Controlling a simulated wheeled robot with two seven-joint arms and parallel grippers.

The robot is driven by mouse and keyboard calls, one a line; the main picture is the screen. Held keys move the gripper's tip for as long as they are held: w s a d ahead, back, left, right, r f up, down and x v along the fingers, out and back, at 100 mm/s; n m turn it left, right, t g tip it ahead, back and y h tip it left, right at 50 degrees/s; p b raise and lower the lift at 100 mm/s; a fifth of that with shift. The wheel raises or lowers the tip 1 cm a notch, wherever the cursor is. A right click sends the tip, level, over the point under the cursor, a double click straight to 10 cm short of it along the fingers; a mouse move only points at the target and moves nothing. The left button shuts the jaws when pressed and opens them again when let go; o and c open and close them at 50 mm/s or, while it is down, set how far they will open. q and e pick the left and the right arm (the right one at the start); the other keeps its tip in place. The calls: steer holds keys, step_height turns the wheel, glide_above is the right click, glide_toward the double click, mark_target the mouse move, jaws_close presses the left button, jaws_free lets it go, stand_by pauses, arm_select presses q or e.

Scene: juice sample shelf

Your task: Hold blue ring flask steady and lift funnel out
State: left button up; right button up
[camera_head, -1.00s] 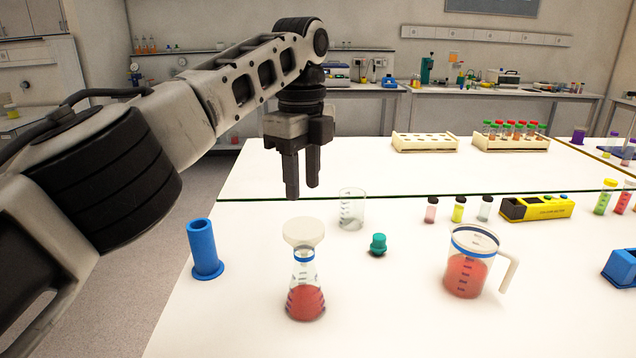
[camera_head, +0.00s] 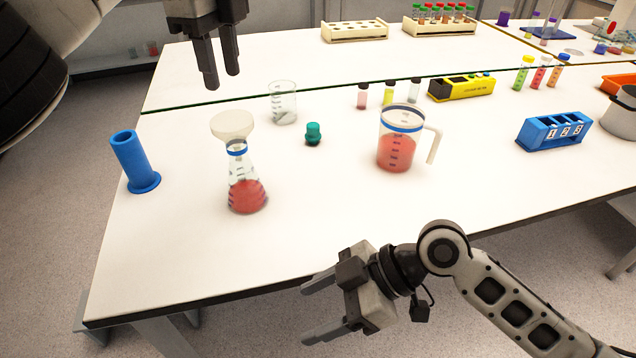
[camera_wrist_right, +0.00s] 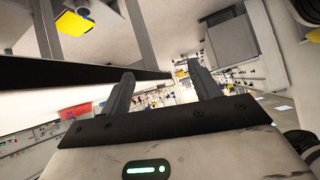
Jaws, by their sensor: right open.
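The blue ring flask (camera_head: 247,196) is a clear conical flask with a blue neck band and red liquid, upright near the table's left front. The white funnel (camera_head: 232,125) sits in its mouth; its stem is hard to make out inside the neck. My left gripper (camera_head: 221,80) hangs above and behind the funnel, fingers down, apart and empty. My right gripper (camera_head: 306,314) is off the table's front edge, low and right of the flask, open and empty with fingers pointing left. Its spread fingers also show in the right wrist view (camera_wrist_right: 160,88).
A blue cylinder stand (camera_head: 132,163) is left of the flask. An empty beaker (camera_head: 283,103), a green stopper (camera_head: 313,134) and a jug of red liquid (camera_head: 396,150) stand behind and right. The table front between flask and jug is clear.

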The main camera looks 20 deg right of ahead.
steer(key=w+r+m+t+y, duration=0.2)
steer(key=w+r+t, duration=0.2)
steer(key=w, duration=0.2)
steer(key=m+t, duration=0.4)
steer(key=t, duration=0.3)
glide_toward(248, 161)
steer(key=x, duration=1.2)
